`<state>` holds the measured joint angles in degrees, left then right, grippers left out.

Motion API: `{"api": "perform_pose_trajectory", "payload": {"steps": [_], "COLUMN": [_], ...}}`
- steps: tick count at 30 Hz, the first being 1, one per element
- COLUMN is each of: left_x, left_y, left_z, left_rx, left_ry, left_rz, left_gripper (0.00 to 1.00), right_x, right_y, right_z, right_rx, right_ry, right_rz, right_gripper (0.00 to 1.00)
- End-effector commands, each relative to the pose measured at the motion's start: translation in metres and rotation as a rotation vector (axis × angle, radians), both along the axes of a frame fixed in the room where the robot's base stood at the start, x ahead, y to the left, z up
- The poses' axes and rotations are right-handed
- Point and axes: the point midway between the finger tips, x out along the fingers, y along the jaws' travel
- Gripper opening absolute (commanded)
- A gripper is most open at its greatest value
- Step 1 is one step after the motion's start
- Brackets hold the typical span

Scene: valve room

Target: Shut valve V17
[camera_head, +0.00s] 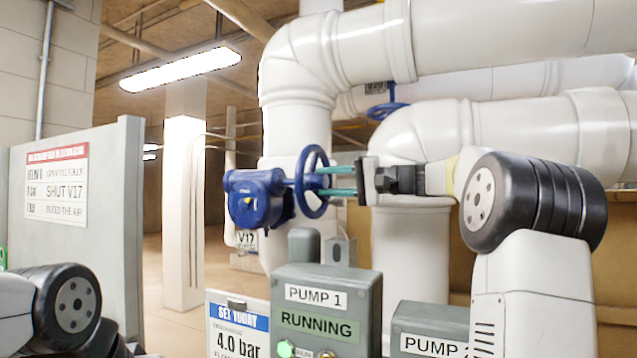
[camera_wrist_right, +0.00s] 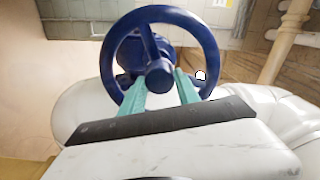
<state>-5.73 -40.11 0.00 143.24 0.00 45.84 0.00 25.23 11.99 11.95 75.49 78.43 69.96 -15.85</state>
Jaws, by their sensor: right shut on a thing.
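Valve V17 has a blue body (camera_head: 255,198) on the white pipe, with a blue handwheel (camera_head: 314,155) facing right. In the right wrist view the handwheel (camera_wrist_right: 197,32) fills the upper middle, and the right gripper (camera_wrist_right: 161,82) has one finger on each side of the hub area. It is shut on the handwheel; the exact contact on spokes or rim is unclear. Of my left arm only a joint shows, bottom left, without its gripper.
A second blue handwheel (camera_head: 386,108) sits on the upper pipe behind. Pump 1's grey box (camera_head: 327,318), reading "RUNNING", stands below the valve. A blue-headed sign (camera_head: 237,325) reads 4.0 bar. A grey panel (camera_head: 122,230) with a "SHUT V17" notice (camera_head: 57,186) stands left.

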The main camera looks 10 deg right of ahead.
Motion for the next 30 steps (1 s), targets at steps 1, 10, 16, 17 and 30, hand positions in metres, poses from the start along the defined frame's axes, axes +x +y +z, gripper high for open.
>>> {"api": "perform_pose_trajectory", "payload": {"steps": [1,10,16,17,30], "left_x": [0.0000,0.0000,0.0000,0.0000,0.0000], "left_y": [0.0000,0.0000,0.0000,0.0000,0.0000], "left_z": [0.0000,0.0000,0.0000,0.0000,0.0000], "left_rx": [0.000,0.000,0.000,0.000,0.000], "left_ry": [0.000,0.000,0.000,0.000,0.000], "left_rz": [0.000,0.000,0.000,0.000,0.000], "left_gripper": [0.00,0.00,0.00,0.00,0.00], "right_x": [0.0004,0.0004,0.0003,0.0002,-0.0001], "right_y": [-0.0007,-0.0006,-0.0008,-0.0009,-0.0003], "right_z": [-0.0003,-0.0011,-0.0016,-0.0017,-0.0027], "right_rx": [0.025,0.184,0.290,0.306,0.540], "right_ry": [0.038,0.274,0.432,0.456,0.802], "right_rz": [-0.002,-0.001,-0.002,-0.002,-0.002], "right_gripper": [0.00,0.00,0.00,0.00,0.00]}}
